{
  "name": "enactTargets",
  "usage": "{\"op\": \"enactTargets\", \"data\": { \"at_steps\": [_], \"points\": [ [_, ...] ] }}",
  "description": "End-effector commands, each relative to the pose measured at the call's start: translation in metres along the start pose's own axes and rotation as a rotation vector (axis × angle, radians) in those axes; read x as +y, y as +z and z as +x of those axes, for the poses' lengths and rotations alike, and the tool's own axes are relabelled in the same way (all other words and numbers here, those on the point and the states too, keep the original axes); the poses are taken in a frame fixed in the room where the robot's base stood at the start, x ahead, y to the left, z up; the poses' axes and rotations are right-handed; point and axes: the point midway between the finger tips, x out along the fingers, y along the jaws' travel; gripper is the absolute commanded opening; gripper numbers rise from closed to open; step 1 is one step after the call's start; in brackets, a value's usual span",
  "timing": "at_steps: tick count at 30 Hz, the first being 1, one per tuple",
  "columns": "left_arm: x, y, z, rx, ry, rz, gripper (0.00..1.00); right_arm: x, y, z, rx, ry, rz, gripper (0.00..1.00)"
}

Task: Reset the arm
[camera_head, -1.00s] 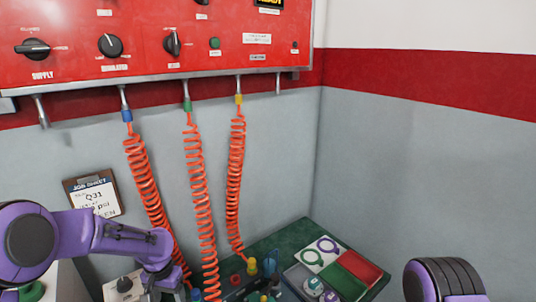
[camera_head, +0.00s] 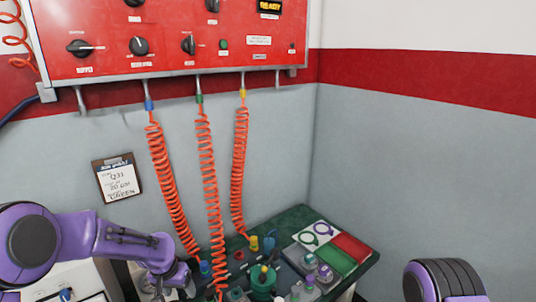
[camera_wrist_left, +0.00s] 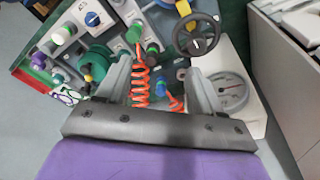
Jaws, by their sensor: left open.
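My left arm (camera_head: 90,245) comes in from the left in the head view, bent low over the near edge of the bench. In the left wrist view my left gripper (camera_wrist_left: 160,92) has its two grey fingers spread apart. An orange coiled hose (camera_wrist_left: 140,75) with a green connector shows between and beyond them; I cannot tell how near it is. No object is clearly gripped. Of my right arm only a purple and black link (camera_head: 440,280) shows at the lower right of the head view; its gripper is out of view.
Three orange hoses (camera_head: 208,165) hang from the red panel (camera_head: 170,55) to the green bench (camera_head: 290,220). A tray with red and green sections (camera_head: 352,247) and several fittings sit there. The wrist view shows a handwheel (camera_wrist_left: 197,34) and gauge (camera_wrist_left: 228,92). A clipboard (camera_head: 117,178) hangs left.

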Motion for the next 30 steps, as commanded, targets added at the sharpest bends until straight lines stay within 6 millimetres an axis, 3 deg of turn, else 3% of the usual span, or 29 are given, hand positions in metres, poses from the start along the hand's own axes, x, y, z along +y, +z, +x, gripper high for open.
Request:
{"op": "enactTargets", "data": {
  "at_steps": [8,11,13,16,18,24,27,30],
  "points": [
    [0.015,0.004,0.026,0.188,0.058,-0.149,0.67,0.0,0.002,0.003,-0.001,0.0,0.0,0.43],
    [0.018,0.022,0.049,0.259,0.068,-0.232,0.67,-0.001,0.004,0.009,-0.001,0.0,0.0,0.43],
    [0.017,0.047,0.072,0.309,0.063,-0.31,0.67,-0.001,0.007,0.016,-0.001,0.0,0.0,0.43],
    [0.006,0.108,0.113,0.373,0.015,-0.442,0.67,-0.003,0.013,0.032,-0.001,0.0,0.0,0.43],
    [-0.007,0.167,0.137,0.404,-0.054,-0.531,0.67,-0.004,0.019,0.045,0.0,0.0,0.0,0.43],
    [-0.039,0.328,0.162,0.349,-0.265,-0.633,0.67,-0.007,0.032,0.077,-0.001,0.0,0.0,0.43],
    [-0.04,0.381,0.168,0.249,-0.309,-0.613,0.67,-0.008,0.036,0.086,-0.001,0.0,0.0,0.43],
    [-0.042,0.406,0.179,0.195,-0.325,-0.597,0.67,-0.008,0.039,0.094,-0.001,0.0,0.0,0.43]
  ]
}}
